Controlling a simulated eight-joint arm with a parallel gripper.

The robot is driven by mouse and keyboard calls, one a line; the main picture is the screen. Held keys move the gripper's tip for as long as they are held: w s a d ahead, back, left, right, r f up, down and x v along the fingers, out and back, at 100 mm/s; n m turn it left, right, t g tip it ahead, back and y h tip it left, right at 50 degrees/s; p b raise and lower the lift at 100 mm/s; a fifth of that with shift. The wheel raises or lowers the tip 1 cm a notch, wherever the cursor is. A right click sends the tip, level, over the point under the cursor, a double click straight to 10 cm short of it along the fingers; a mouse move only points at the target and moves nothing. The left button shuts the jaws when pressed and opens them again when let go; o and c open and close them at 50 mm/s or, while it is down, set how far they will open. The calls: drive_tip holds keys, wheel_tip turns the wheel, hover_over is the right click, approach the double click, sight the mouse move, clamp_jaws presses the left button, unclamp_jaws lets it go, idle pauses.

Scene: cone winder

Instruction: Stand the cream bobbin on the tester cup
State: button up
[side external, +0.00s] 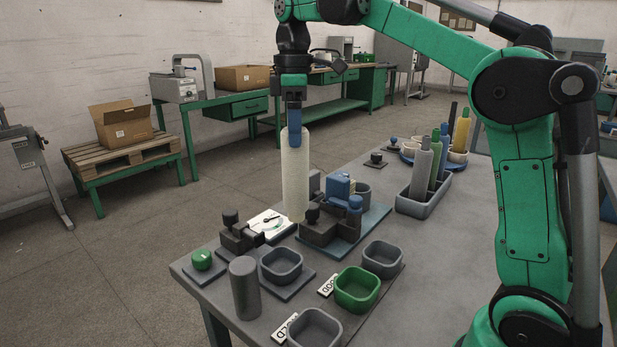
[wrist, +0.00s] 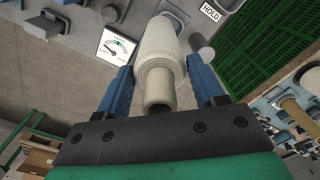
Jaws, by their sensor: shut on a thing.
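The cream bobbin (side external: 295,180) hangs upright in my gripper (side external: 294,140), above the near left part of the table. In the wrist view the bobbin (wrist: 158,50) lies between the two blue fingers of my gripper (wrist: 162,76), its end ring facing the camera. The gripper is shut on its upper part. The bobbin's lower end is in front of the tester block (side external: 320,230) and beside the dial plate (side external: 270,224). I cannot tell whether it touches anything. The tester cup is not clearly seen; the bobbin may hide it. The dial (wrist: 118,45) also shows in the wrist view.
A blue-topped clamp (side external: 338,188) stands close right of the bobbin. A grey cylinder (side external: 245,288), a green button (side external: 202,259), grey trays (side external: 281,264) and a green tray (side external: 357,290) are nearer. A rack (side external: 424,205) with coloured bobbins stands farther right.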

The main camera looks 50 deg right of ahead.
drive_tip(key=w+a+f, duration=0.1)
drive_tip(key=a+f, duration=0.2)
drive_tip(key=f, duration=0.2)
drive_tip(key=shift+w+f+n, duration=0.2)
drive_tip(key=shift+n, duration=0.1)
drive_tip(key=shift+f, duration=0.15)
idle(1.0)
drive_tip(key=shift+f, duration=1.45)
drive_tip(key=shift+f, duration=0.75)
